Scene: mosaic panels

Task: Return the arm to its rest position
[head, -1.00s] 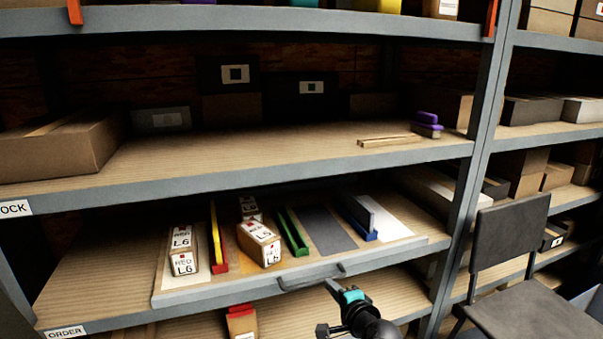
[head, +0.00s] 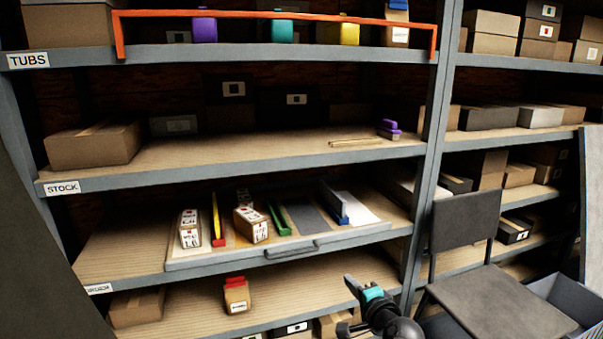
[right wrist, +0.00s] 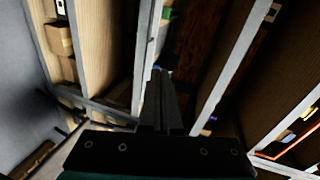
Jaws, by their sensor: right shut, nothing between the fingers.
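My right gripper (head: 351,284) is in the lower middle of the head view, in front of the shelving and below the pull-out board's handle. Its fingers are together and hold nothing. In the right wrist view my right gripper (right wrist: 160,78) shows as two dark fingers pressed side by side, with shelf posts and boards beyond them. I cannot tell from these frames whether it touches anything; it looks free. My left gripper is not in view.
The shelving's pull-out board (head: 190,262) carries white-labelled boxes and coloured strips. A box with a red top (head: 237,296) sits on the shelf below. A grey chair (head: 490,300) stands right of my right arm, with a blue-grey bin (head: 570,300) beyond it.

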